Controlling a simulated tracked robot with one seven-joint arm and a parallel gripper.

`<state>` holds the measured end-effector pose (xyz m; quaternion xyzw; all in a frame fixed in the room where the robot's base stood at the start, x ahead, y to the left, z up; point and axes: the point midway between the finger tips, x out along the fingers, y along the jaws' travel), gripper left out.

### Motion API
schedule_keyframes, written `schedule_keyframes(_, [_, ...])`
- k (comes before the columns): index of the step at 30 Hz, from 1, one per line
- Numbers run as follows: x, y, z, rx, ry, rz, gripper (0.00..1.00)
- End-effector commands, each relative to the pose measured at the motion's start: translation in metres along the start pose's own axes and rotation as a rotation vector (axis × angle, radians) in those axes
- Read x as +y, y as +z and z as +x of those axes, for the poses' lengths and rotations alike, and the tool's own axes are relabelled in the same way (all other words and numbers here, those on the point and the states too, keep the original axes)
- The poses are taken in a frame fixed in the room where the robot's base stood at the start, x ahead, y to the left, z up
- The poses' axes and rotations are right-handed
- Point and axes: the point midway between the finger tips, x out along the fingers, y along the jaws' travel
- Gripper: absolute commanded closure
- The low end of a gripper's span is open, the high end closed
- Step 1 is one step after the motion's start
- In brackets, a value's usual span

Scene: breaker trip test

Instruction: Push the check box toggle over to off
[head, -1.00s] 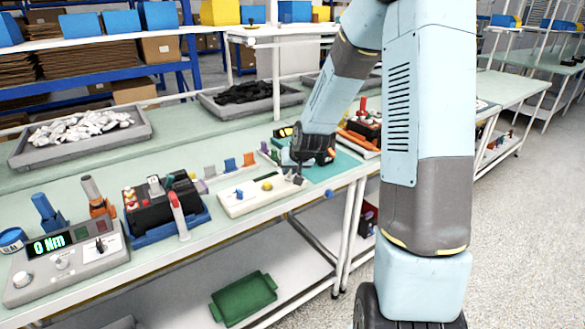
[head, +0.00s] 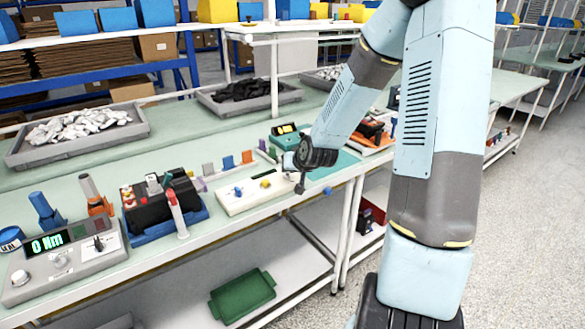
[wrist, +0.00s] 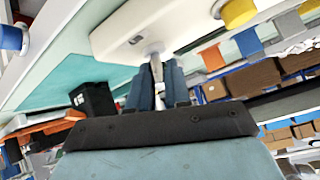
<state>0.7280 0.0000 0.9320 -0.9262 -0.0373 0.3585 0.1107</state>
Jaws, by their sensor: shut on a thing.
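The toggle (wrist: 152,49), a pale metal lever, stands on the box's face in the wrist view. My gripper (head: 300,184) is at the right end of the box. In the wrist view my gripper (wrist: 158,72) has its blue-grey fingers closed around the lever. The lever's end is hidden between the fingers. In the head view my gripper mostly covers the toggle.
A black device in a blue tray (head: 190,219) and a grey torque meter (head: 62,262) stand left of the box. Coloured clips (head: 228,163) stand behind it. A teal mat (head: 340,166) and a teal meter (head: 283,140) lie right and behind. A blue knob (head: 327,191) is at the bench edge.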

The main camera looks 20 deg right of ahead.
Motion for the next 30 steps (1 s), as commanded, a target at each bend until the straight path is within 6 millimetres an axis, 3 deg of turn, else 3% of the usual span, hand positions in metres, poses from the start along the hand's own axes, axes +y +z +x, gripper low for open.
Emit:
schedule_keyframes(10, [0.004,-0.002,0.0,0.004,0.006,0.004,1.0])
schedule_keyframes(11, [0.004,-0.002,0.0,0.004,0.006,0.005,0.8])
schedule_keyframes(17, [0.003,-0.001,0.0,0.003,0.004,0.003,0.61])
schedule_keyframes(30, [0.002,-0.002,-0.011,0.003,0.003,0.001,0.61])
